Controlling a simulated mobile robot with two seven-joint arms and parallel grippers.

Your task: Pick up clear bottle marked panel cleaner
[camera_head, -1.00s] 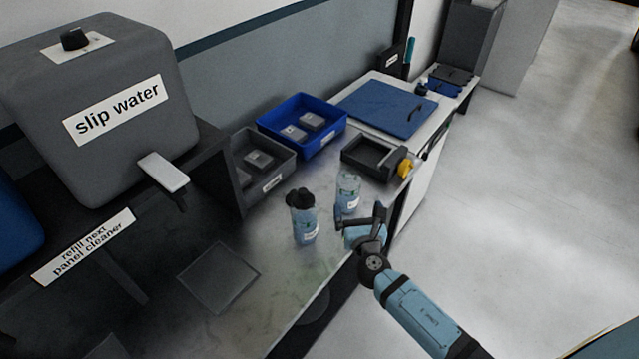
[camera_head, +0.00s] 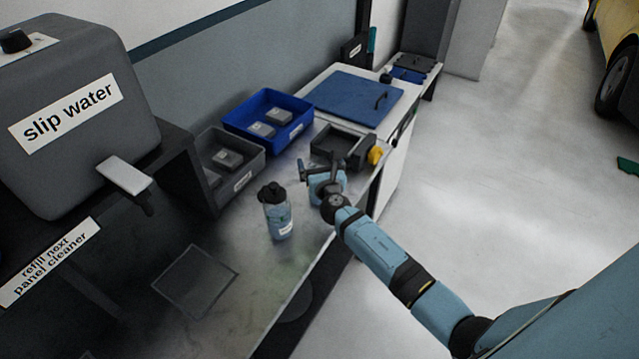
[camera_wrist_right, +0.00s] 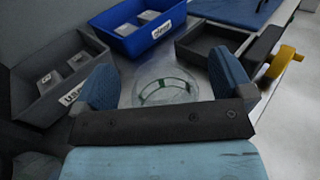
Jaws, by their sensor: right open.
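A clear bottle with a black top (camera_head: 276,212) stands upright on the bench, holding bluish liquid. Its small white label is too small to read. My right gripper (camera_head: 322,172) is just to the right of and behind it, over the bench near its edge. In the right wrist view, a clear round open rim (camera_wrist_right: 165,92) with green marks lies between the two blue fingers of my open right gripper (camera_wrist_right: 166,82). I cannot tell whether the fingers touch it. In the head view my gripper hides this second clear container. My left gripper is not in view.
A grey bin (camera_head: 228,166) and a blue bin (camera_head: 268,121) stand behind. A dark open tray (camera_head: 340,146) with a yellow part is beyond the gripper. A grey "slip water" tank (camera_head: 75,105) stands left. The front bench around a flat square (camera_head: 195,282) is clear.

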